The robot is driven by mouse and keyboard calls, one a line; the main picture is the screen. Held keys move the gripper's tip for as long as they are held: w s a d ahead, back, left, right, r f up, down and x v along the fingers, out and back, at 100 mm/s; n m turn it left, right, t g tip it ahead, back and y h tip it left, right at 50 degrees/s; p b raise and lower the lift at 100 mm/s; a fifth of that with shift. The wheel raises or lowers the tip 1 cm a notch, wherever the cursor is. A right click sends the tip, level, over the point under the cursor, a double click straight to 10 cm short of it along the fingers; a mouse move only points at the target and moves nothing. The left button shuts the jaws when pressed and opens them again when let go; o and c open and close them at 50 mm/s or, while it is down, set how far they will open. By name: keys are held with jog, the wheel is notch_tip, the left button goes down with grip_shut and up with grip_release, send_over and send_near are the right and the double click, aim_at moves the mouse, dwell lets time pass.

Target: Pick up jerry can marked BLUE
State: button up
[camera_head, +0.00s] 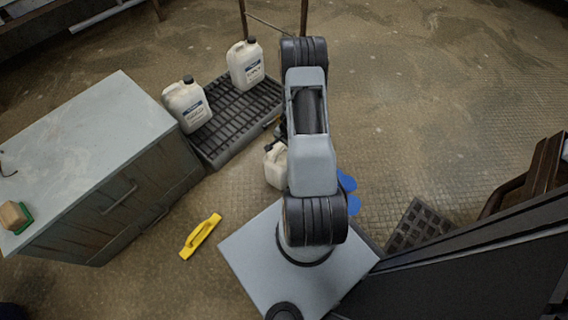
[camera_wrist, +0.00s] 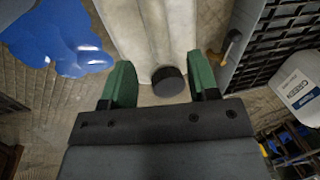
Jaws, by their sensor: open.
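Three whitish jerry cans show in the head view. One can (camera_head: 275,166) stands on the floor, partly hidden behind my arm, with no readable label. The same can (camera_wrist: 150,25) seems to fill the top middle of the wrist view, its dark cap (camera_wrist: 168,82) toward me. My gripper (camera_wrist: 160,76) is open, its green fingers on either side of the cap, with gaps visible. The other two cans, left (camera_head: 187,107) and far (camera_head: 245,66), stand on a dark slatted platform (camera_head: 240,105). Their labels are too small to read surely, so I cannot tell which is marked BLUE.
A flat blue patch (camera_head: 347,182) lies on the floor right of my arm; it also shows in the wrist view (camera_wrist: 60,35). A grey cabinet (camera_head: 90,135) stands left. A yellow handle-like object (camera_head: 200,236) lies on the floor. The floor at upper right is open.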

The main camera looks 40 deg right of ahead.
aim_at(283, 146)
jog(key=f, duration=0.2)
jog(key=f+b, duration=0.1)
jog(key=f, duration=0.1)
jog(key=shift+w+a+b, duration=0.2)
jog(key=shift+w+b, duration=0.1)
jog(key=shift+w, duration=0.1)
grip_shut()
jog(key=shift+w+r, duration=0.1)
dwell(0.9)
